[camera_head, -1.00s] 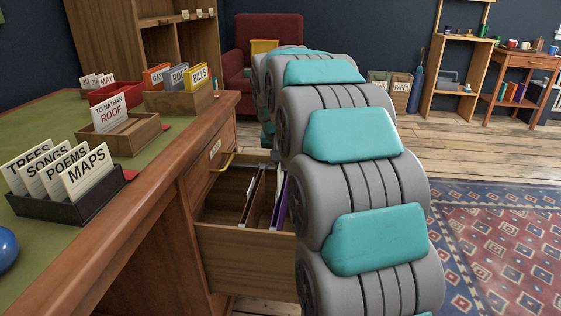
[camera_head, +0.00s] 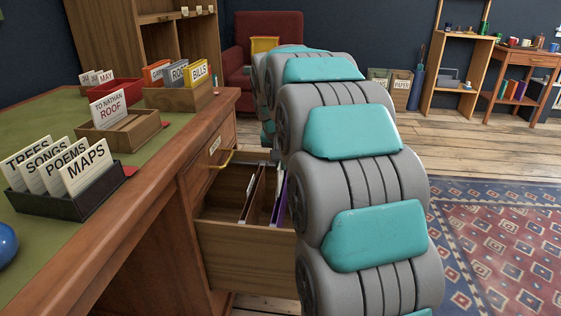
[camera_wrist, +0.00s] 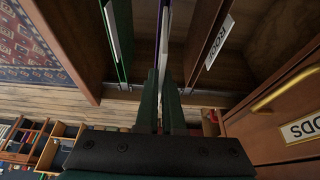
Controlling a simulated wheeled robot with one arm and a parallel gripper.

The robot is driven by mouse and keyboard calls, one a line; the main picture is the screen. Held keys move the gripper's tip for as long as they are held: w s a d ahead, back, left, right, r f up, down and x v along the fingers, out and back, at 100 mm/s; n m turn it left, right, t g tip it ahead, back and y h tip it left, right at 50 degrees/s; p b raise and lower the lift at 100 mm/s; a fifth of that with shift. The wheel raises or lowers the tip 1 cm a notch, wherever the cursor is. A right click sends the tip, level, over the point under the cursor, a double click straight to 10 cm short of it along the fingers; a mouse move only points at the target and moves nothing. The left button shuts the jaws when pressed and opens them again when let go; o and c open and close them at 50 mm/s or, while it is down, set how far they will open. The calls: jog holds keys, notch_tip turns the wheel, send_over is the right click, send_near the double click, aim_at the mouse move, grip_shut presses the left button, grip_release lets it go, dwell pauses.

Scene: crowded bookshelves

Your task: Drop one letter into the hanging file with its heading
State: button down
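A letter reading "TO NATHAN ROOF" (camera_head: 110,109) stands in a wooden tray (camera_head: 135,138) on the desk. The drawer (camera_head: 245,255) below the desktop is open and holds hanging files, one of them purple (camera_head: 280,200). In the wrist view, my gripper (camera_wrist: 163,75) points into the drawer, its two dark green fingers close together in line with the purple file and a thin white edge (camera_wrist: 166,35). Whether they grip anything is unclear. A green file (camera_wrist: 121,42) is to the left; a brown file with a white label (camera_wrist: 220,42) is to the right. My gripper is hidden in the head view.
A dark box of cards (camera_head: 75,195) stands at the desk's left front. A box of coloured cards (camera_head: 180,95) and a red tray (camera_head: 110,94) stand farther back. The drawer front with a brass handle (camera_wrist: 285,95) is close on the wrist view's right.

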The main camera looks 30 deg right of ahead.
aim_at(280, 174)
jog(key=shift+f+b, duration=0.65)
jog(key=shift+f, duration=1.45)
jog(key=c, duration=1)
grip_release()
jog(key=shift+o, duration=0.2)
jog(key=shift+r, duration=0.2)
jog(key=shift+r+p, duration=1.3)
jog(key=shift+r, duration=2.05)
jog(key=shift+s, duration=0.1)
